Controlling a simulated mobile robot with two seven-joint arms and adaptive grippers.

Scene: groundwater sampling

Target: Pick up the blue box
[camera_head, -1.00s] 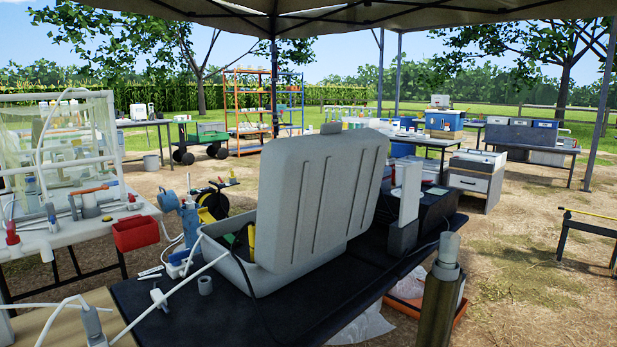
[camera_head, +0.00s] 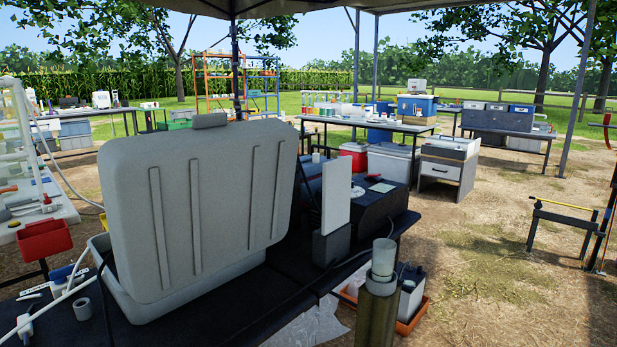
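Neither of my grippers is in view, and no arm of mine shows.
A large grey case (camera_head: 200,200) with its lid up stands on the black table (camera_head: 225,317) in front. A pipe-like post (camera_head: 378,310) rises at the table's near right. A red cooler (camera_head: 354,157) and white cabinet (camera_head: 450,165) stand farther back. Open ground (camera_head: 470,265) lies to the right.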

